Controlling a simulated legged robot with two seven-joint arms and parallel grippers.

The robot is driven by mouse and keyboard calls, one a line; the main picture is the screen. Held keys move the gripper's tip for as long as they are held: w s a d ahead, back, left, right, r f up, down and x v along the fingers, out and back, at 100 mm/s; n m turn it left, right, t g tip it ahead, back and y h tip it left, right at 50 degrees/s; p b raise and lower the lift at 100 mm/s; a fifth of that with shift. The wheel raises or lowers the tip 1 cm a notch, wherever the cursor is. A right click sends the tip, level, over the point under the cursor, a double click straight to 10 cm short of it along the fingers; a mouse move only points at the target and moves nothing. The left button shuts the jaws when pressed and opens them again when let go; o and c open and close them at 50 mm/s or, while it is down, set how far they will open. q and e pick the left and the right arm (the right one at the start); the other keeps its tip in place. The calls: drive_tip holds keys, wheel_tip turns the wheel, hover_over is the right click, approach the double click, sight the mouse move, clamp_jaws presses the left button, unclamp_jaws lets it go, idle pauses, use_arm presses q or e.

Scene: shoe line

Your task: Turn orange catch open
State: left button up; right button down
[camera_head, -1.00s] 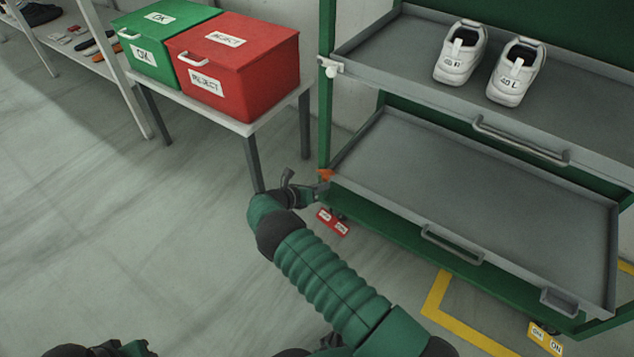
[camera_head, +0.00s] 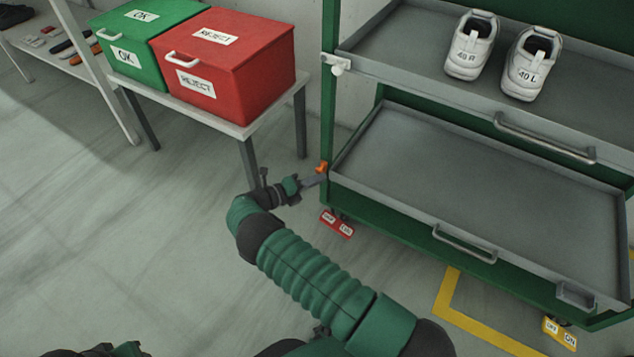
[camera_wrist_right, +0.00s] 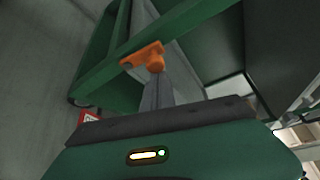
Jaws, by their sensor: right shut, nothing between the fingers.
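The orange catch (camera_head: 321,167) sits on the left green post of the cart, at the front left corner of the lower grey tray (camera_head: 500,190). In the right wrist view the orange catch (camera_wrist_right: 146,57) shows a round knob and an arm reaching left across the green post. My right gripper (camera_head: 322,178) is shut and empty, its tip at the catch. In the wrist view the shut fingers (camera_wrist_right: 157,82) end right at the knob; I cannot tell if they touch it. My left gripper does not show clearly.
A white catch (camera_head: 338,66) is on the upper tray's corner. Two white shoes (camera_head: 472,45) stand on the upper tray. Green OK and red REJECT boxes (camera_head: 225,70) stand on a table at left. A red tag (camera_head: 337,223) hangs low by the cart's wheel. The lower tray is empty.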

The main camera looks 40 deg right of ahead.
drive_tip(key=shift+w+a, duration=0.15)
drive_tip(key=shift+w, duration=0.15)
idle(0.5)
drive_tip(key=s+d+p, duration=0.1)
drive_tip(key=s+p, duration=0.3)
drive_tip(key=a, duration=1)
drive_tip(key=shift+w+p, duration=0.4)
drive_tip(key=shift+w, duration=0.05)
